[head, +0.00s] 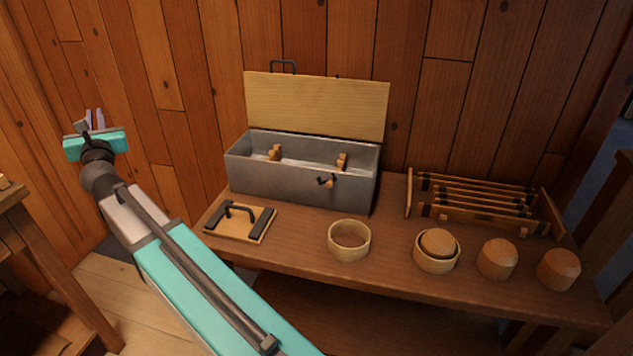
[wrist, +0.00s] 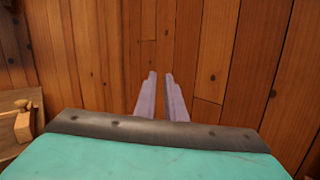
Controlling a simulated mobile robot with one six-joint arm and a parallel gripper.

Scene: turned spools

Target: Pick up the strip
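I cannot tell for sure which thing is the strip. The likeliest are several long, thin bars (head: 478,196) lying side by side in a wooden rack (head: 549,212) at the right of the bench. My gripper (head: 95,119) is raised at the far left, in front of the plank wall, well away from the rack. In the wrist view its two pale fingers (wrist: 160,75) stand apart with a narrow gap, and nothing is between them. The wrist view shows neither the rack nor the bars.
On the bench (head: 300,239) stands a grey box (head: 270,178) with its lid (head: 315,104) raised and wooden pieces inside. A handled board (head: 225,231), an empty ring (head: 349,246), a ring (head: 436,265) holding a wooden block, and two blocks (head: 497,259) (head: 558,269) line the front.

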